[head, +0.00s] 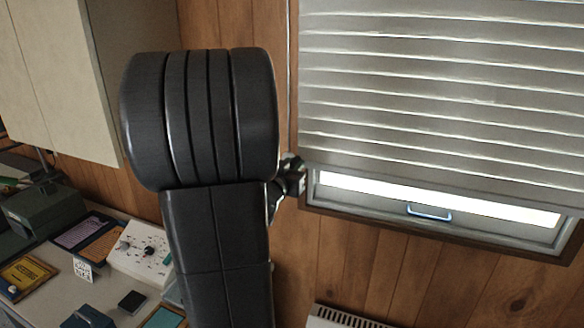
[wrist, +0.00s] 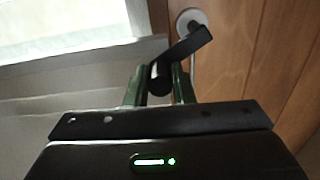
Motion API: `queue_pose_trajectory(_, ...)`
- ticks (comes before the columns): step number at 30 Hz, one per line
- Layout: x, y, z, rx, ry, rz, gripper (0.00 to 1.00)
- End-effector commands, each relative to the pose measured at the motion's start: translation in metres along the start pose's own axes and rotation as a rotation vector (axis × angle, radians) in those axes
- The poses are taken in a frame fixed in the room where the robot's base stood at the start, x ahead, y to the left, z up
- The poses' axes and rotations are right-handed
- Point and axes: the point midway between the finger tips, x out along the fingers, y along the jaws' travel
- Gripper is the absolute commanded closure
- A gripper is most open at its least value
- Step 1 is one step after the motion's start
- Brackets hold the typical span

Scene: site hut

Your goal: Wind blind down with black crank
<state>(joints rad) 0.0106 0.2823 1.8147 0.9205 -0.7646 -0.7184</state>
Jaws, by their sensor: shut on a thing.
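The black crank (wrist: 188,48) shows in the wrist view, its arm slanting down from a round pale mount (wrist: 191,20) on the wood wall to a knob between my fingers. My gripper (wrist: 160,84) is shut on the crank's knob. In the head view my gripper (head: 292,178) is small and partly hidden behind my dark arm, at the window's left edge. The grey slatted blind (head: 440,95) covers most of the window. A bright strip of glass (head: 440,197) shows below its lower edge, which hangs slightly tilted in the picture.
A window handle (head: 429,212) sits on the lower frame. A white heater (head: 345,318) stands below. At left, a desk (head: 60,285) holds a white control box (head: 142,248), a green-grey device (head: 45,210) and trays. A pale cabinet (head: 60,70) hangs above it.

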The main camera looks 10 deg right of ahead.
Motion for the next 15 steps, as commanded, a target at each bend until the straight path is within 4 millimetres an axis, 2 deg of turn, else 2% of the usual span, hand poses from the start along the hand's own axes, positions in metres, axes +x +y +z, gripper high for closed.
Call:
queue_pose_trajectory(8,0.0,0.005,0.013,0.166,0.002,0.0,1.0)
queue_pose_trajectory(15,0.0,0.009,0.026,0.387,0.002,0.001,1.0)
